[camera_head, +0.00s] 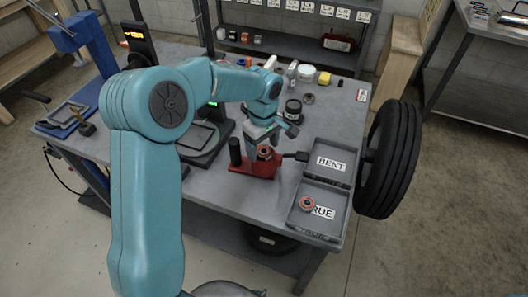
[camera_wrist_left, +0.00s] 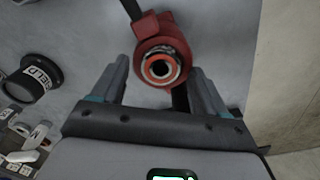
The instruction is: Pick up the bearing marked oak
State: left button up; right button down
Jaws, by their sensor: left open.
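A bearing (camera_wrist_left: 161,68) with a reddish-orange ring sits in a red fixture (camera_wrist_left: 150,28), between my open left fingers in the wrist view. In the head view the bearing (camera_head: 265,152) is at the top of the red fixture (camera_head: 250,168), under my left gripper (camera_head: 264,138). I cannot tell if the fingers touch it. A second orange-ringed bearing (camera_head: 307,204) lies in the tray section labelled TRUE (camera_head: 299,222). No oak mark is readable on either bearing. My right gripper is not in view.
The tray section labelled BENT (camera_head: 345,147) looks empty. A black wheel (camera_head: 389,160) stands at the table's right end. A dark jar (camera_head: 293,110) and several small items stand behind the fixture. A dark device (camera_head: 206,140) is to the left.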

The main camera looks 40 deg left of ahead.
pick_arm(q)
jog(key=shift+f, duration=0.35)
jog(key=c, duration=0.4)
jog(key=shift+s, duration=0.1)
jog(key=c, duration=0.8)
